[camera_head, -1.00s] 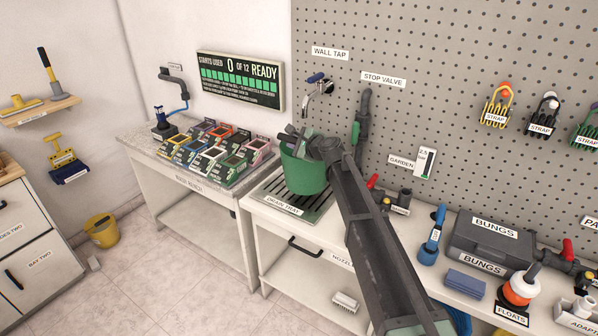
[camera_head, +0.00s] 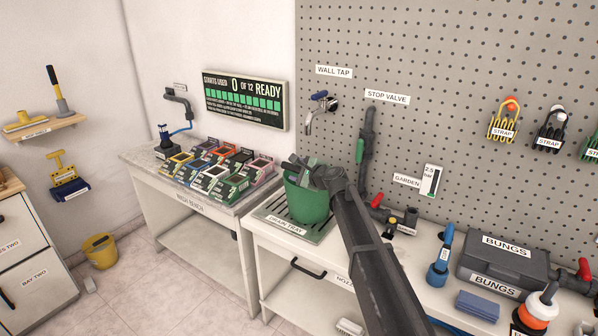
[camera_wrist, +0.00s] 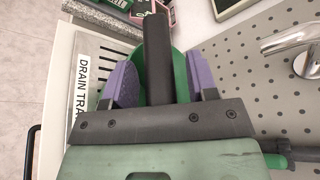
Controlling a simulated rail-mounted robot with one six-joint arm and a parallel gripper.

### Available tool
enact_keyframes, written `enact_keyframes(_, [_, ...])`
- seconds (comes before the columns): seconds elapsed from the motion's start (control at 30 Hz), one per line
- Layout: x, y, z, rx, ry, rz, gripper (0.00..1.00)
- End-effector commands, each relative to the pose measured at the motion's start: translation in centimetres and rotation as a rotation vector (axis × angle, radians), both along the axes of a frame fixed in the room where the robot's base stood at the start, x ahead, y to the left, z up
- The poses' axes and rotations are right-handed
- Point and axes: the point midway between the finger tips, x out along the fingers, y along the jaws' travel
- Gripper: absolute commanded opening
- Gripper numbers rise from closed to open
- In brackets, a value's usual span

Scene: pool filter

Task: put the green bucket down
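The green bucket (camera_head: 308,203) is upright at the drain tray (camera_head: 262,217), below the wall tap (camera_head: 321,108). Its base looks on or just above the tray slats; I cannot tell whether it touches. My gripper (camera_head: 312,172) is at the bucket's top, reaching in from the right. In the wrist view, the purple finger pads of my gripper (camera_wrist: 160,85) lie either side of a dark bar, with the green bucket (camera_wrist: 181,72) beyond.
The wash bench (camera_head: 188,208) with several coloured boxes stands left of the tray. The stop valve (camera_head: 367,140) is on the pegboard behind. A bungs case (camera_head: 500,262), blue blocks (camera_head: 477,305) and fittings crowd the bench to the right. A yellow bucket (camera_head: 100,252) stands on the floor.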

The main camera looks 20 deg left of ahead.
Motion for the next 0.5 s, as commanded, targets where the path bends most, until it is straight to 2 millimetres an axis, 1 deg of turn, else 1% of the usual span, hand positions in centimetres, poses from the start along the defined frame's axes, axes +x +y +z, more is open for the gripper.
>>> enact_keyframes(0.17, [0.0, 0.0, 0.1, 0.0, 0.0, 0.0, 0.53])
enact_keyframes(0.27, [-0.1, -0.2, 0.6, 0.0, 0.0, 0.0, 0.53])
enact_keyframes(0.37, [-1.0, -1.5, 0.9, 0.001, 0.0, -0.002, 0.53])
enact_keyframes(0.47, [-2.2, -3.4, 1.6, 0.0, 0.0, -0.001, 0.53])
enact_keyframes(0.5, [-2.8, -4.3, 1.8, -0.001, 0.0, -0.002, 0.53])
